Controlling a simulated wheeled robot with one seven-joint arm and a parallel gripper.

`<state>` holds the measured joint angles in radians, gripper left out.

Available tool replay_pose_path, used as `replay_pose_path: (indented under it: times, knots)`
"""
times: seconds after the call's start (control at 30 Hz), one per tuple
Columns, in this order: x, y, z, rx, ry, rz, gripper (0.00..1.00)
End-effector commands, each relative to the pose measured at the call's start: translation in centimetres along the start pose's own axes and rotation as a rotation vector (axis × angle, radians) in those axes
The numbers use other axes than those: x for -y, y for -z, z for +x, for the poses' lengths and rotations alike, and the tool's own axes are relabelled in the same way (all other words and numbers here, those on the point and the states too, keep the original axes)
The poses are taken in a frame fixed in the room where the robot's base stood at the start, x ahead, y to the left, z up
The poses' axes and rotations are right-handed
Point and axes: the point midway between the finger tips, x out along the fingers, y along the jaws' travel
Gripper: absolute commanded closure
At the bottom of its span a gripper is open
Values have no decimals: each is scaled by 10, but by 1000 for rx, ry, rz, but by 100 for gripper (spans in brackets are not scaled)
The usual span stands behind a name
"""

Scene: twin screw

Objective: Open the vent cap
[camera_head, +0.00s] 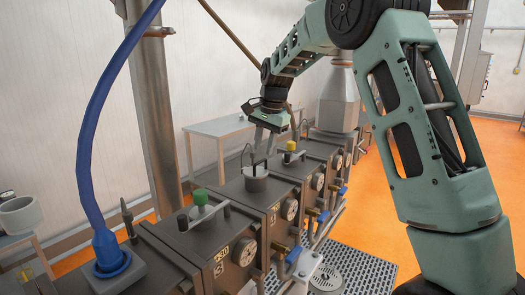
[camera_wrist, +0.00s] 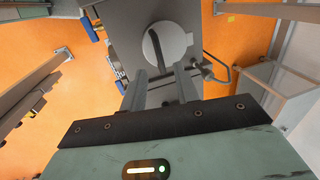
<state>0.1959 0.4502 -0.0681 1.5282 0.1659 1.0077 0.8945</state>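A round grey cap (camera_head: 255,180), which I take for the vent cap, sits on top of the dark grey machine row (camera_head: 232,222) in the head view. A thin dark curved handle or rod stands up from it. In the wrist view the pale round cap (camera_wrist: 178,43) lies just beyond my fingertips, with the dark curved piece (camera_wrist: 154,48) across its left part. My gripper (camera_head: 262,153) is above the cap, pointing down. In the wrist view my gripper (camera_wrist: 160,72) has its two fingers apart with nothing clearly held. Whether a finger touches the handle cannot be told.
A blue hose (camera_head: 93,130) rises at the left. A bent metal handle (camera_wrist: 218,68) shows right of the cap. A pale table (camera_head: 217,126) stands behind.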

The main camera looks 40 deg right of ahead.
Motion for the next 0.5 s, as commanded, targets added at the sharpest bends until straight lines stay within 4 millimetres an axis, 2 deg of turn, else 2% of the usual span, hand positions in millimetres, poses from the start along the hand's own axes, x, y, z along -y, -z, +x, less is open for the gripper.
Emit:
replay_pose_path:
  times: [0.2,0.5]
  knots:
    - [0,0,27,1,-1,1,69]
    - [0,0,36,-1,1,0,69]
